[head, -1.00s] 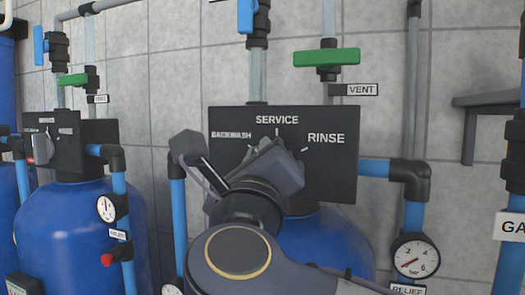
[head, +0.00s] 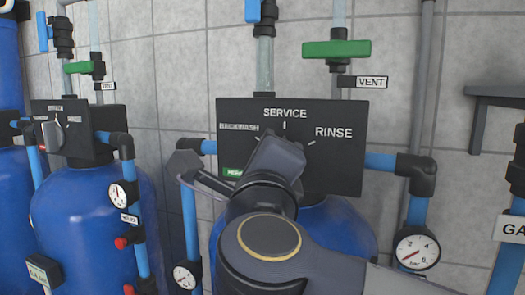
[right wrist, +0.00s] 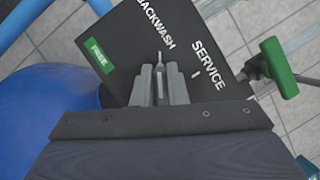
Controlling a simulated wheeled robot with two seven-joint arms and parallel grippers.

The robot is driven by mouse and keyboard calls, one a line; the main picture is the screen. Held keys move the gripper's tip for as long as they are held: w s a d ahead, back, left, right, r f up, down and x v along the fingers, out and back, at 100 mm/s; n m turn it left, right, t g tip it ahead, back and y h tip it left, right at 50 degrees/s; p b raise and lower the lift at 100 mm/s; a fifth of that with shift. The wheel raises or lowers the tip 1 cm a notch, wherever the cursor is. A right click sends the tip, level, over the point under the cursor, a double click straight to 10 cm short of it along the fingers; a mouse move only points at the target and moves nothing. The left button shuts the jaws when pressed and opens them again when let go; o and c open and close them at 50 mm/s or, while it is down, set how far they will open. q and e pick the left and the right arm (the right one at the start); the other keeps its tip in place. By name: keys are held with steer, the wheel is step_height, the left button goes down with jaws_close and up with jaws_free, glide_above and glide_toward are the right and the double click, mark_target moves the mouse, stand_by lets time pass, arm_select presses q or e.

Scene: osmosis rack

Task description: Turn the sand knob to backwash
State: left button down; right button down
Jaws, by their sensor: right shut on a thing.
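The valve panel (head: 340,172) is dark and marked BACKWASH, SERVICE and RINSE, above a blue tank (head: 345,228). My right gripper (head: 283,150) is at the middle of this panel, hiding most of its knob. In the right wrist view, my right gripper (right wrist: 160,84) is shut on the knob (right wrist: 160,72), whose thin grip shows between the fingers. The knob's end points toward the BACKWASH side, left of the SERVICE mark; whether it lines up exactly with the BACKWASH mark I cannot tell. A green label (right wrist: 98,54) on the panel is unreadable. My left gripper is not in view.
A second valve panel with its own knob (head: 54,138) stands at the left over another blue tank (head: 75,215). A green vent handle (head: 336,49) is above the near panel. Blue pipes and a pressure gauge (head: 416,251) flank it at the right.

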steer(key=shift+w+f, duration=0.1)
steer(key=shift+f, duration=0.15)
steer(key=c, duration=1.5)
jaws_free()
steer(key=shift+c, duration=0.2)
steer(key=shift+o, duration=0.5)
steer(key=shift+d+r, duration=0.15)
steer(key=s+f+b, duration=0.1)
steer(key=s+b, duration=0.1)
steer(key=s, duration=0.5)
steer(key=shift+s+f+b, duration=0.25)
steer(key=shift+s+b, duration=0.05)
steer(key=shift+s, duration=0.1)
steer(key=shift+d, duration=0.1)
